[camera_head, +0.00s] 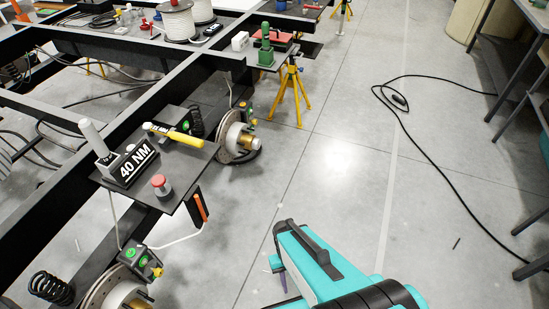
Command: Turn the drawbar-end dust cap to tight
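Two wheel hubs show along the right side of the black chassis. The farther hub (236,138) has a gold-coloured cap (250,142) at its outer face. The nearer hub (122,289) is cut off by the bottom edge, and its outer end shows only in part. I cannot tell which is the drawbar-end one, or how tight either cap is. My teal arm (325,270) reaches in from the bottom right, over the floor and to the right of both hubs. My gripper's fingertips do not show, and nothing held can be seen.
A dark shelf (200,158) between the hubs carries a "40 NM" block (131,163), a yellow-handled tool (180,134) and a red button (160,184). Yellow stand (290,92) is behind. A black cable (440,170) lies on open floor right; benches edge it.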

